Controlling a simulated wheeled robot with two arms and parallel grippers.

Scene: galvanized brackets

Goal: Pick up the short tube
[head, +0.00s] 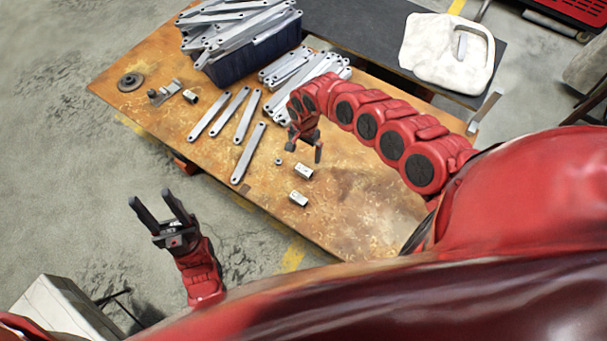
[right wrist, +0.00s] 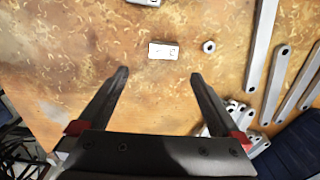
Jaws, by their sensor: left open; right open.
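A short silvery tube-like piece (head: 304,171) lies on the worn wooden table, and in the right wrist view it (right wrist: 163,51) lies just beyond the fingertips, roughly centred between them. A second similar short piece (head: 298,198) lies nearer the table's front edge; part of it (right wrist: 145,2) shows at the top of the right wrist view. My right gripper (head: 304,150) is open and empty over the table, beside the first piece; it also shows in the right wrist view (right wrist: 159,73). My left gripper (head: 149,197) is open and empty, off the table's front edge above the floor.
A small nut (head: 278,161) lies left of the short pieces. Flat bars (head: 248,153) lie further left. A dark bin (head: 255,62) piled with bars stands at the back. A round disc (head: 131,82) lies far left. The table's front right (head: 355,205) is clear.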

